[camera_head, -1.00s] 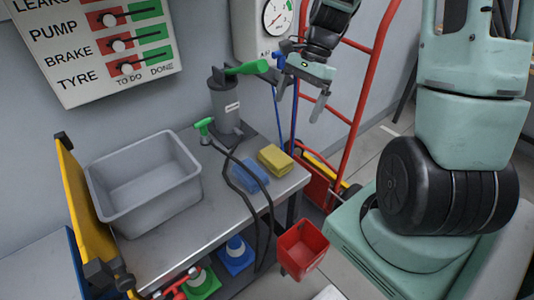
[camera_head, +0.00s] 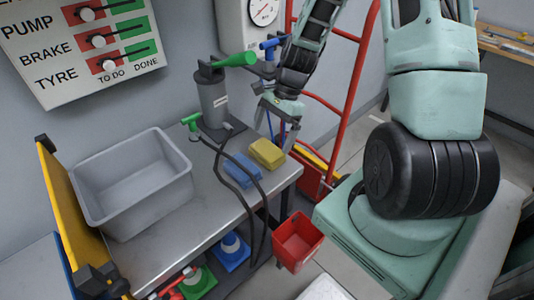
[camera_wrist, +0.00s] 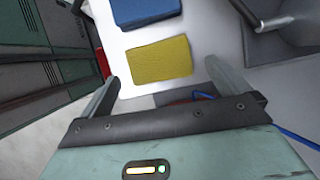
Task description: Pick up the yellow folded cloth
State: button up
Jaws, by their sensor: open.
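The yellow folded cloth (camera_head: 267,153) lies flat on the metal table near its right end. A blue folded cloth (camera_head: 242,171) lies beside it on the left. My gripper (camera_head: 277,138) is open and empty, above and just behind the yellow cloth near the table's right end. In the wrist view the yellow cloth (camera_wrist: 159,60) lies ahead of and between the two open fingers (camera_wrist: 168,92), apart from them. The blue cloth (camera_wrist: 146,12) shows beyond it.
A grey bin (camera_head: 131,187) stands on the table's left part. A grey pump (camera_head: 214,100) with a green handle and a black hose (camera_head: 229,157) stands behind the cloths. A red hand truck (camera_head: 352,90) stands behind.

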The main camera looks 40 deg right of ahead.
aim_at(268, 149)
jog(key=shift+x, duration=2.7)
jog(key=shift+s+d, duration=0.1)
jog(key=shift+s, duration=0.05)
jog(key=c, duration=0.7)
